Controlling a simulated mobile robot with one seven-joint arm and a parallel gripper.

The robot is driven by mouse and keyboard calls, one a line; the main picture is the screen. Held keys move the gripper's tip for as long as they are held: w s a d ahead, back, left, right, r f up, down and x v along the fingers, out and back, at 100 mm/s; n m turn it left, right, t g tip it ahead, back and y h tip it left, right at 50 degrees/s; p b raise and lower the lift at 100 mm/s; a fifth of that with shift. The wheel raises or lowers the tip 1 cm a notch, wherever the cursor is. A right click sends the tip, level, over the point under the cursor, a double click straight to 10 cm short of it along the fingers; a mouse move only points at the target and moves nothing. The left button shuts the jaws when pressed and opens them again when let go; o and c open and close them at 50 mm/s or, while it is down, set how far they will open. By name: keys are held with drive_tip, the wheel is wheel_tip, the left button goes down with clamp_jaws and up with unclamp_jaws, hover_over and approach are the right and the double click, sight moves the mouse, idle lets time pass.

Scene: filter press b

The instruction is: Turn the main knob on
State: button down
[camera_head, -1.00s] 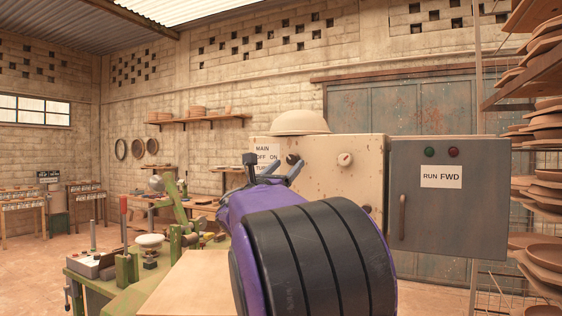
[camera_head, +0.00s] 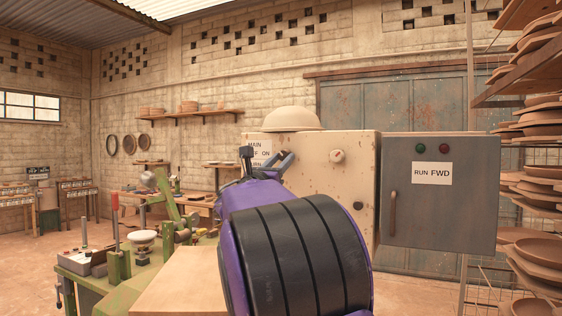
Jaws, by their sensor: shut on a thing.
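The main switch label (camera_head: 260,147), with "MAIN", a partly covered "OFF" and "ON", is on the front of the cream cabinet (camera_head: 310,195). My gripper (camera_head: 266,160) is up against this panel, just below and across the label. One finger stands left of the label and the other right of it. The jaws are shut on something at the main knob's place. The knob is mostly hidden behind the fingers, so how far it is turned cannot be seen. My purple and black arm covers the lower left of the cabinet.
A grey "RUN FWD" box (camera_head: 440,215) with a handle stands further right. A green machine (camera_head: 168,205) is at left.

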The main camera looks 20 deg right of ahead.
drive_tip(key=shift+m+g+h, duration=0.3)
drive_tip(key=shift+m, duration=0.3)
drive_tip(key=m, duration=0.2)
drive_tip(key=m+g+h+b, duration=0.1)
drive_tip(key=m, duration=0.1)
drive_tip(key=shift+w+a+g, duration=0.15)
drive_tip(key=shift+g, duration=0.15)
drive_tip(key=m+g, duration=0.1)
drive_tip(key=m, duration=0.2)
drive_tip(key=m+g+h, duration=0.1)
drive_tip(key=m, duration=0.2)
drive_tip(key=shift+w+a+r+g, duration=0.15)
drive_tip(key=shift+r+g, duration=0.05)
drive_tip(key=shift+g, duration=0.2)
drive_tip(key=m+g+p, duration=0.1)
drive_tip(key=m, duration=0.2)
drive_tip(key=m+g+p, duration=0.1)
drive_tip(key=m, duration=0.2)
drive_tip(key=shift+r+m+g, duration=0.2)
drive_tip(key=shift+m+g, duration=0.2)
drive_tip(key=shift+r+m+g+y, duration=0.1)
drive_tip(key=shift+m+g+y, duration=0.25)
drive_tip(key=shift+m, duration=0.65)
drive_tip(key=shift+m+g+y, duration=0.25)
drive_tip(key=shift+m+y, duration=0.2)
drive_tip(key=shift+m, duration=0.55)
drive_tip(key=shift+a, duration=0.1)
drive_tip(key=c, duration=0.5)
unclamp_jaws()
